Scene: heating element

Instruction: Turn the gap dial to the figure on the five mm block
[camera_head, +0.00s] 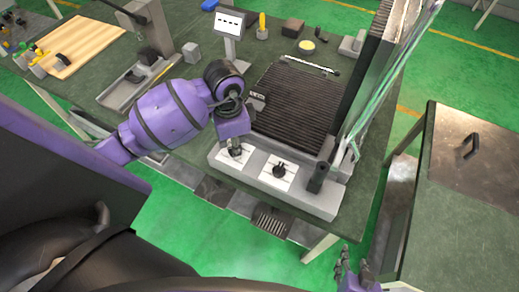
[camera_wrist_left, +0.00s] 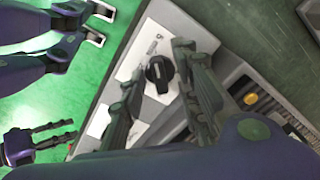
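Two black dials on white plates sit on the grey front ledge of the machine (camera_head: 312,203). The right dial (camera_head: 280,170) is in plain view. The left dial (camera_head: 236,152) is partly covered by my left gripper (camera_head: 235,147), which points down at it. In the left wrist view a black dial (camera_wrist_left: 159,73) shows between the left gripper's spread fingers (camera_wrist_left: 163,92), with gaps on both sides. My right gripper (camera_head: 354,272) is low at the right, off the bench, its fingers apart and empty. Dial figures are too small to read. I cannot tell which block is the five mm one.
A dark ribbed bed (camera_head: 293,97) lies behind the dials, with a tall upright panel (camera_head: 365,65) at its right. A small display (camera_head: 229,22), a dark block (camera_head: 292,28) and a yellow disc (camera_head: 306,46) stand at the back. A metal-topped cabinet (camera_head: 465,190) stands right.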

